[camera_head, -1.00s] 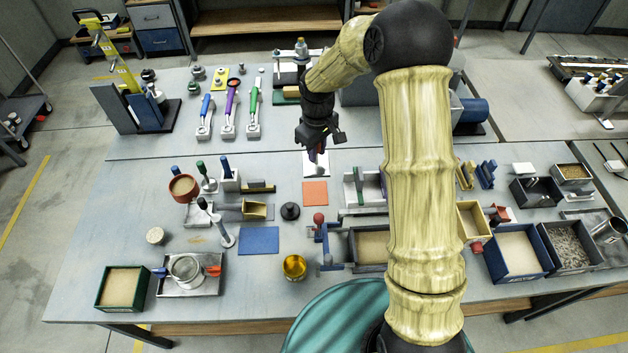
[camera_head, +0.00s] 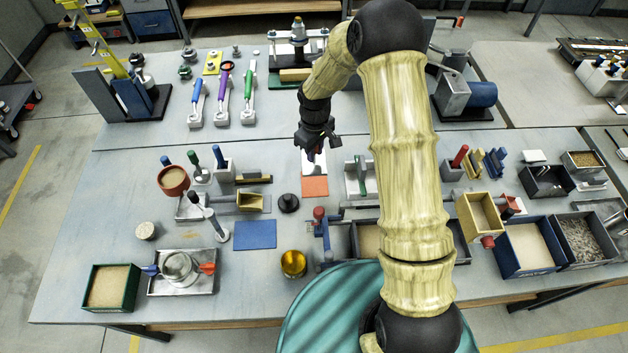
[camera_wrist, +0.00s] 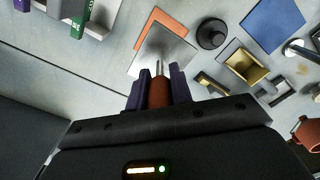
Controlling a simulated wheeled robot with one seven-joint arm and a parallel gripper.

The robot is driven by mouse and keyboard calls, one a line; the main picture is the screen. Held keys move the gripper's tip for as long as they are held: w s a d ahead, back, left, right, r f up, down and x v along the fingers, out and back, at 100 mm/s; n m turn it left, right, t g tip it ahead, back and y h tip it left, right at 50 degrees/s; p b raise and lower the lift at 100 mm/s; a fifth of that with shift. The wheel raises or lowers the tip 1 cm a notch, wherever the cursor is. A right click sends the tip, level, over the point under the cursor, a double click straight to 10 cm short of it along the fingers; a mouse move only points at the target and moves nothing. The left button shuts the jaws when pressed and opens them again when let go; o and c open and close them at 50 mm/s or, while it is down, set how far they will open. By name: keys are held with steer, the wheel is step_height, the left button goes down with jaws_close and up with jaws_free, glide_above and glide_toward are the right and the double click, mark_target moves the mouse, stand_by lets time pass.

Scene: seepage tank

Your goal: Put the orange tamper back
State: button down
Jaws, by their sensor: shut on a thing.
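My gripper (camera_wrist: 158,88) is shut on the orange tamper (camera_wrist: 158,93); its dark orange handle stands between the purple fingers. A thin metal rod runs from the handle to a square grey plate (camera_wrist: 168,48), which appears to be the tamper's foot. In the wrist view the plate overlaps part of an orange square mat (camera_wrist: 155,22). In the head view my gripper (camera_head: 314,154) is just behind the orange mat (camera_head: 315,187), with the pale plate (camera_head: 313,170) below it. I cannot tell whether the plate touches the table.
A black round knobbed weight (camera_head: 288,202) stands left of the mat. A grey holder with a green-handled tool (camera_head: 360,176) is to the right. Bare table lies behind the mat.

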mark_target(315, 163)
step_height(315, 163, down, 6)
steer(key=shift+w+r+p, duration=0.1)
steer(key=shift+r+p, duration=0.15)
steer(key=shift+p, duration=0.65)
steer(key=shift+f, duration=0.1)
steer(key=shift+f+p, duration=0.75)
steer(key=shift+f, duration=1.3)
steer(key=shift+f, duration=0.2)
steer(key=c, duration=1.2)
jaws_free()
steer(key=shift+c, duration=0.2)
steer(key=shift+r, duration=0.25)
